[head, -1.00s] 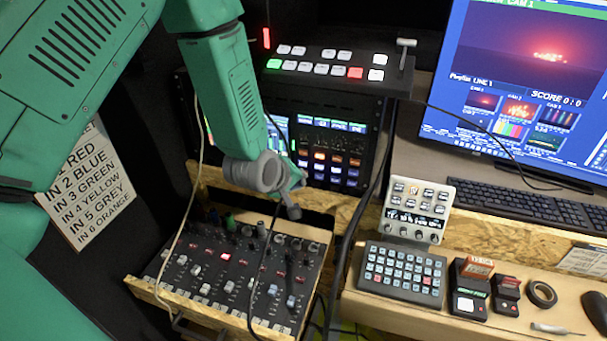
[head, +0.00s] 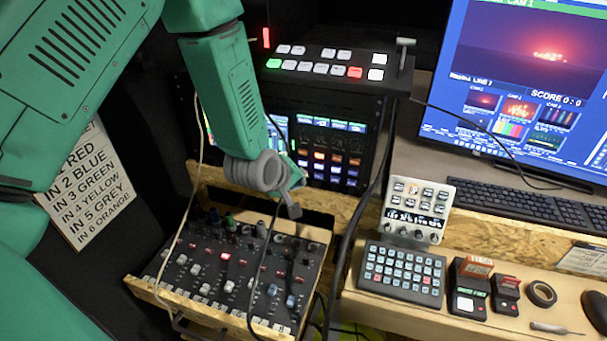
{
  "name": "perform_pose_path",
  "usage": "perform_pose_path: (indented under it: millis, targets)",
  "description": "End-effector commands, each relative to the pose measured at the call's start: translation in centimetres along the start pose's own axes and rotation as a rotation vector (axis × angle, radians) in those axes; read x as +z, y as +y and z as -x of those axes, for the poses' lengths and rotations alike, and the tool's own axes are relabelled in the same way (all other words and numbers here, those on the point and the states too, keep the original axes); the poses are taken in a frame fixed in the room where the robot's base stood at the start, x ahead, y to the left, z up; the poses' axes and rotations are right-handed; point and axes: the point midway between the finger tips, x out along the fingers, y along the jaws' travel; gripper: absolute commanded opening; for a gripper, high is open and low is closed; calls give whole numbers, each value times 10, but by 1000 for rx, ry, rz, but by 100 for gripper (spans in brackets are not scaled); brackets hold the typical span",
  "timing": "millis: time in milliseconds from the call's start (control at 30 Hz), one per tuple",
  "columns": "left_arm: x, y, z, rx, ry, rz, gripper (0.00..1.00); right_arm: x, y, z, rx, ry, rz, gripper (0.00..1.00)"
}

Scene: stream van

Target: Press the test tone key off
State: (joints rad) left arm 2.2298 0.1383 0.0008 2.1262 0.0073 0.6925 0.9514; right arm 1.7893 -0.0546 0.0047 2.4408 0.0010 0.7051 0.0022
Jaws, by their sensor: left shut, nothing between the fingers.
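My left gripper (head: 293,209) points downward, shut and empty, above the far right edge of the audio mixer (head: 152,289). It overlaps the lower left of the rack panel in the picture; whether it touches anything cannot be told. The mixer has knobs, faders and a key lit red (head: 226,256). The rack panel (head: 375,118) behind it has rows of keys lit orange, white and blue (head: 336,161). No label reading test tone is legible, so I cannot tell which key it is. My right gripper is not in view.
Dark cables (head: 345,245) hang beside the rack and over the mixer. A video switcher (head: 330,60) sits above the rack. A white control panel (head: 417,208), a dark keypad (head: 402,274), small red-topped boxes (head: 468,288) and a tape roll (head: 541,293) stand on the right.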

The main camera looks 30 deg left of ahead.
Motion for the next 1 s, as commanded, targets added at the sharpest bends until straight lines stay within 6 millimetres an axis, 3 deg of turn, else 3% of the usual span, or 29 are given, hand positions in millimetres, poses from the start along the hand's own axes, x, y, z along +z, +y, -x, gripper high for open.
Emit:
perform_pose_path:
  millis: [1000]
  targets:
    - [-5, 5, -4, 0, 0, 0, 0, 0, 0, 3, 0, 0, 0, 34]
